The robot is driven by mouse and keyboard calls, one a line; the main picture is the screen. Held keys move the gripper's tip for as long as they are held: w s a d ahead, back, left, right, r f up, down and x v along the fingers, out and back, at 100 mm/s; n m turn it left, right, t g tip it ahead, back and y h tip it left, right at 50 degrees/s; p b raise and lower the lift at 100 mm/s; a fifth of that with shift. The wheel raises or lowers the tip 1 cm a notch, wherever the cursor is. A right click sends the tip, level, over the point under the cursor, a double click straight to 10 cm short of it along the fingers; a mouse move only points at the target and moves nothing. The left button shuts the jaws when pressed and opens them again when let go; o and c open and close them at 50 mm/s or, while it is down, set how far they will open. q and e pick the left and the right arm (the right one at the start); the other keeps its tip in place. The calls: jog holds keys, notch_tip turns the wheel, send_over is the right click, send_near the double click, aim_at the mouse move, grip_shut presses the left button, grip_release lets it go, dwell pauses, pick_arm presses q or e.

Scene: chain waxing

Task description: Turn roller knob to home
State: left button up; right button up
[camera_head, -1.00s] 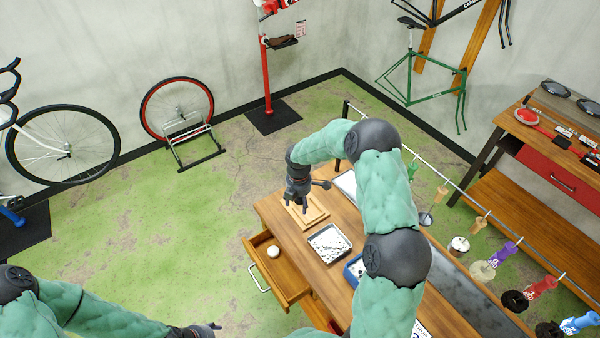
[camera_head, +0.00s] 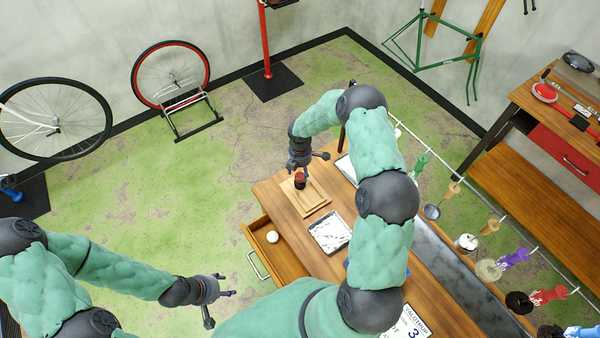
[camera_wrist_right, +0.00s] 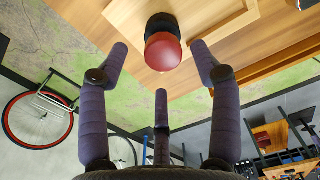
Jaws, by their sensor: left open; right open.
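The roller knob (camera_head: 300,181), with a red top and a black base, stands on a wooden board (camera_head: 318,206) at the far end of the bench. In the right wrist view the red knob (camera_wrist_right: 163,52) shows ahead, between the spread fingertips. My right gripper (camera_head: 301,168) is open and just above the knob, pointing down at it; contact is not visible. It also shows open in the right wrist view (camera_wrist_right: 160,66). My left gripper (camera_head: 222,297) is open and empty, low in the head view, away from the bench.
A tray (camera_head: 330,233) lies beside the board. An open drawer (camera_head: 263,236) with a white round object (camera_head: 272,237) sticks out at the bench's left side. A rail with several coloured hanging tools runs along the right side.

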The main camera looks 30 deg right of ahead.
aim_at(300, 180)
jog(key=shift+s+a+f, duration=0.1)
jog(key=shift+s+f, duration=0.05)
jog(key=shift+f, duration=0.45)
jog(key=shift+s+a+f, duration=0.1)
jog(key=shift+f, duration=0.45)
jog(key=shift+w+d+f, duration=0.15)
jog(key=shift+f, duration=0.1)
jog(key=c, duration=1.1)
jog(key=shift+c, duration=0.2)
